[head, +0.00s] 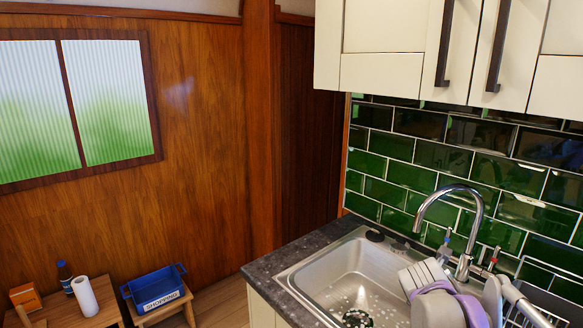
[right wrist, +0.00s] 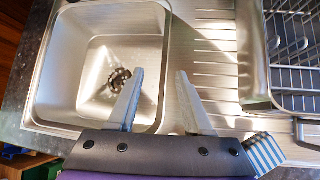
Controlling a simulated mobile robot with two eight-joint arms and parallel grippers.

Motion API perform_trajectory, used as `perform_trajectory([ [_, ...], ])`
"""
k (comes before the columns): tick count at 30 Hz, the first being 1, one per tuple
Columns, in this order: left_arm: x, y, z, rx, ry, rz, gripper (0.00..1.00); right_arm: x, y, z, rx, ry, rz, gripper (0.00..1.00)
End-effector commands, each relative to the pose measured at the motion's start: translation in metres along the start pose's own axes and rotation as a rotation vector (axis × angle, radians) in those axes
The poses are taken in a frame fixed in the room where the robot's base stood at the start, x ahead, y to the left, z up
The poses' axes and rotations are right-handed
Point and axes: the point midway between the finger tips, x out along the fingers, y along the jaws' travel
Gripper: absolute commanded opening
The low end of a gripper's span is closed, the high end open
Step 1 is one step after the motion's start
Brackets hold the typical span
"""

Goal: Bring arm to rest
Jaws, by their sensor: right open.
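My right gripper (right wrist: 160,74) shows in the right wrist view with its two pale fingers apart and nothing between them. Behind the fingers lie the steel sink (right wrist: 85,100) and its ribbed drainer. In the head view, grey and purple parts of my right arm show at the lower right, in front of the sink's right side; the fingers cannot be made out clearly there. My left arm and gripper are not in view.
A curved tap (head: 470,205) stands behind the sink. A wire dish rack (right wrist: 293,50) is right of the drainer. White cupboards (head: 385,75) overhang the counter. A blue crate (head: 155,288), a paper roll (head: 85,296) and a dark bottle (head: 65,273) stand on low wooden furniture at left.

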Motion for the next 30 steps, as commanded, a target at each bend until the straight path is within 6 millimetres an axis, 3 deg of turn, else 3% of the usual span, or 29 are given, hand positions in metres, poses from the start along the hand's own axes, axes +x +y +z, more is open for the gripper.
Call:
perform_trajectory([
  [5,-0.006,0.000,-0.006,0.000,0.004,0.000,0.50,-0.029,-0.024,-0.048,0.435,0.080,0.008,0.50],
  [11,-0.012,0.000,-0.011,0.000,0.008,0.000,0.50,-0.062,-0.060,-0.121,1.041,0.201,-0.038,0.50],
  [15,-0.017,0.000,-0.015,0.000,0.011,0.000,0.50,-0.081,-0.089,-0.177,1.479,0.286,-0.119,0.50],
  [21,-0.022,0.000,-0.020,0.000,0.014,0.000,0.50,-0.098,-0.123,-0.247,1.996,0.371,-0.278,0.50],
  [25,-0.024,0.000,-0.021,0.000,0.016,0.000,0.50,-0.103,-0.136,-0.273,2.191,0.394,-0.359,0.50],
  [30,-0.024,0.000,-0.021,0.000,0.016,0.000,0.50,-0.104,-0.142,-0.285,2.280,0.400,-0.401,0.50],
])
